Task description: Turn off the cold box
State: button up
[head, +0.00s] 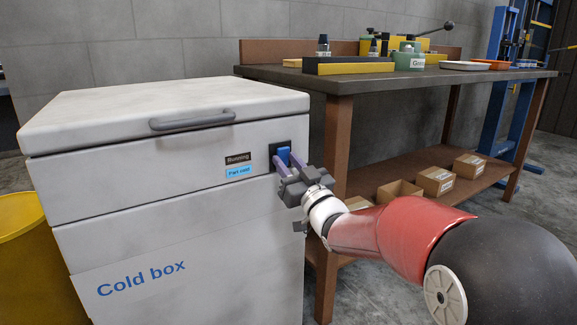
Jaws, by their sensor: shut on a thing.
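The cold box (190,235) is a white chest with a grey lid handle (192,120), and its lid (150,108) is shut. Its front carries a black "Running" label (237,158) and a light blue "Part cold" label (239,171). A blue switch (283,154) sits on a dark plate at the upper right of the front. My gripper (286,162) is at the switch, with its purple fingers shut on it from either side. The fingers hide part of the switch, so I cannot tell its position.
A workbench (400,78) with bottles, bins and trays stands close to the right of the box. Several cardboard boxes (436,180) are on its lower shelf. A yellow bin (22,235) stands at the left. A blue press frame (497,70) is at the back right.

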jog(key=o, duration=1)
jog(key=v, duration=0.8)
